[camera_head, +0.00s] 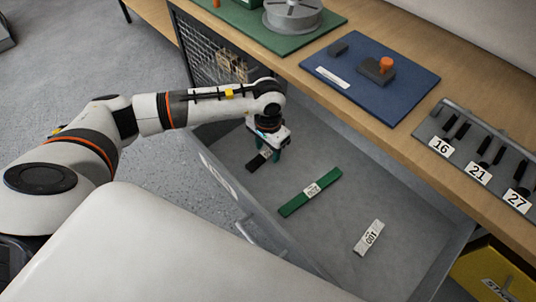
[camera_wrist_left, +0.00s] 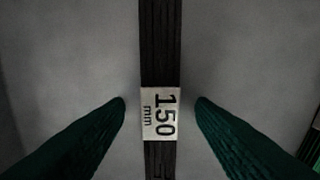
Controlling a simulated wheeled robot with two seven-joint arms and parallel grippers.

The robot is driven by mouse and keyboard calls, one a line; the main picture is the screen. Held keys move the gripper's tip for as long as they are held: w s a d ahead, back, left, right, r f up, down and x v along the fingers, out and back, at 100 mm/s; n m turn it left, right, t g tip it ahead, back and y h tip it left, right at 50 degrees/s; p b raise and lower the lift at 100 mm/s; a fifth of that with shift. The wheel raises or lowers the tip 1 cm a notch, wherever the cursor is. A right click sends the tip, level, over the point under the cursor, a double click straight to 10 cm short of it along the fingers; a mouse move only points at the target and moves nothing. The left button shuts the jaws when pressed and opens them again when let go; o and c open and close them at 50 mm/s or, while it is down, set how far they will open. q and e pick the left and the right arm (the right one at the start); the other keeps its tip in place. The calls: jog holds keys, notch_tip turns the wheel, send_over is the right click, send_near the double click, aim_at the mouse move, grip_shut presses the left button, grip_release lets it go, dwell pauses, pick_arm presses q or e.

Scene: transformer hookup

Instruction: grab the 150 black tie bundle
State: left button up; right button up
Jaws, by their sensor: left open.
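The black tie bundle (camera_head: 260,158) lies in the open grey drawer, near its left end in the head view. In the left wrist view the bundle (camera_wrist_left: 161,40) runs straight up the middle, with a white label (camera_wrist_left: 161,114) reading 150 mm. My left gripper (camera_head: 268,153) is over it, fingers pointing down. In the wrist view its two green fingertips (camera_wrist_left: 161,100) stand open, one on each side of the bundle, with a gap on both sides. The gripper partly covers the bundle in the head view. My right gripper is not in view.
A green bundle (camera_head: 310,192) and a white bundle (camera_head: 369,238) lie in the same drawer (camera_head: 340,205). The bench (camera_head: 400,125) above holds a blue mat (camera_head: 350,85), a green mat (camera_head: 300,42) and a rack marked 16, 21, 27 (camera_head: 478,160). The drawer floor between bundles is clear.

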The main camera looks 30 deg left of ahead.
pick_arm(q)
jog(key=c, duration=1.1)
